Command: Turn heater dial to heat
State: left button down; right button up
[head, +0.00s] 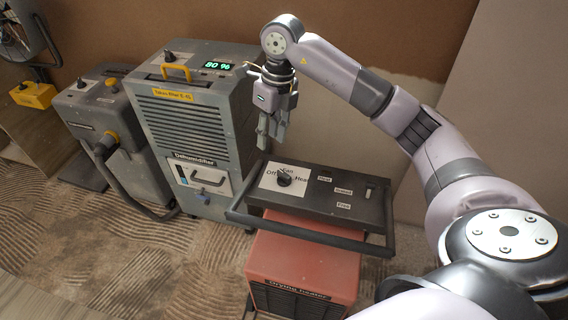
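The red drying heater (302,262) stands on the floor at the lower middle, with a dark control panel (338,212) on top. Its black dial (284,178) sits on a white plate labelled Fan, Off and Heat. The exact direction of the dial's pointer is too small to tell. My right gripper (271,143) points down above and behind the dial, apart from it. Its grey fingers look close together, and I cannot tell whether there is a gap between them. I see nothing held in it. My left gripper is out of view.
A dark handle bar (307,236) runs around the front of the heater's panel. A grey dehumidifier (193,135) stands close to its left, with another grey machine (110,130) and hose further left. A wall is behind. Ridged carpet lies open at lower left.

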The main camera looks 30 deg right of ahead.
jog(key=r+h, duration=0.1)
jog(key=h, duration=0.1)
send_over(285, 174)
jog(key=shift+m, duration=0.3)
notch_tip(285, 174, down, 17)
jog(key=shift+r+p, duration=0.1)
jog(key=shift+p, duration=0.45)
jog(key=shift+c, duration=0.5)
grip_shut()
